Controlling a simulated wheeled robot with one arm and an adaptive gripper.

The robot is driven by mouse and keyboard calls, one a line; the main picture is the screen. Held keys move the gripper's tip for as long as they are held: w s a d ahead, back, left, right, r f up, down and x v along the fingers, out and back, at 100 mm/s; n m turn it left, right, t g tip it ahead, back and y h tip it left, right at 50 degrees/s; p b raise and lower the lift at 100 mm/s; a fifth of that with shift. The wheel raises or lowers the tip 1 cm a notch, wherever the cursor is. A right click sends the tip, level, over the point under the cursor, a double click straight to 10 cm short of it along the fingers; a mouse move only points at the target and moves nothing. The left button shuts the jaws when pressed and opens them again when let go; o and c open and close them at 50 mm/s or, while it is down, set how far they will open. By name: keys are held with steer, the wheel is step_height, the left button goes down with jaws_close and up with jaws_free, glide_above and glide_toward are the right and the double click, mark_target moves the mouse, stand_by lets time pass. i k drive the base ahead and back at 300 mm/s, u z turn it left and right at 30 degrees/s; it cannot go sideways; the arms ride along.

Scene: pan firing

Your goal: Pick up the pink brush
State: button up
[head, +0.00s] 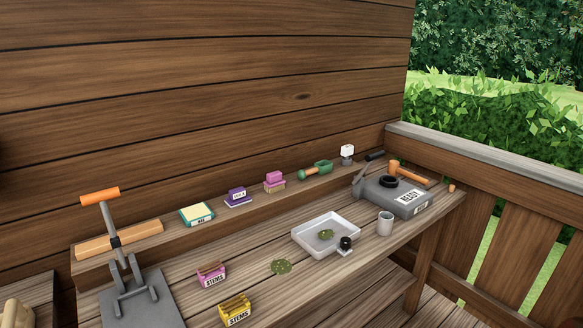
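The pink brush (275,178) lies on the raised back shelf of the wooden bench, against the plank wall. It has a pink top and a tan lower part that looks like bristles. It sits between a purple labelled block (237,195) on its left and a green scoop (318,169) with a brown handle on its right, apart from both. Nothing covers it. My gripper is not in view.
A lever press (128,290) with an orange handle stands at left. Pink (211,275) and yellow (235,309) stems boxes, a white tray (310,240), a grey cup (385,223) and a grey "READY" device (400,197) stand on the bench. The front middle is partly clear.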

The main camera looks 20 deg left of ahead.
mark_target(274, 182)
steer(key=u, duration=0.05)
steer(key=i, duration=1.9)
steer(key=u, duration=3.05)
